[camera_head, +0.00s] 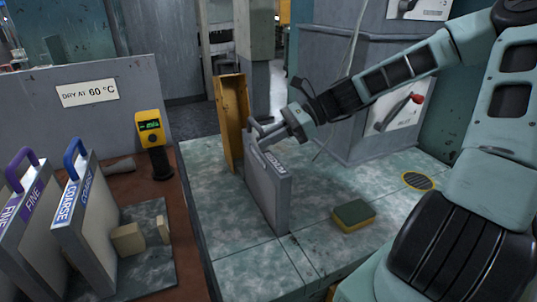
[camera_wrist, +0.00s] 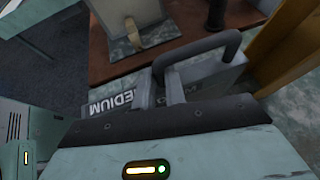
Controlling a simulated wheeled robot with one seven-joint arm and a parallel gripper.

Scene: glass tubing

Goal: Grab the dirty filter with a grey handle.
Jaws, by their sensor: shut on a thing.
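The filter with a grey handle is a flat grey panel (camera_head: 268,190) standing upright on the tiled surface in the head view, with a label on its top edge. In the wrist view its label (camera_wrist: 112,104) reads "EDIUM", the rest being hidden, and its grey handle (camera_wrist: 213,47) arches up beside the jaws. My gripper (camera_head: 262,137) reaches in from the right and is shut on the handle at the top of the filter. In the wrist view my gripper's fingers (camera_wrist: 172,88) meet the handle. The filter's base seems to be on or close to the tiles.
An open yellow-brown frame (camera_head: 230,120) stands right behind the filter. A green and yellow sponge (camera_head: 353,214) lies to its right, near a round drain (camera_head: 418,181). On the left bench stand a purple-handled filter (camera_head: 30,225), a blue-handled filter (camera_head: 85,225) and a yellow meter (camera_head: 150,130).

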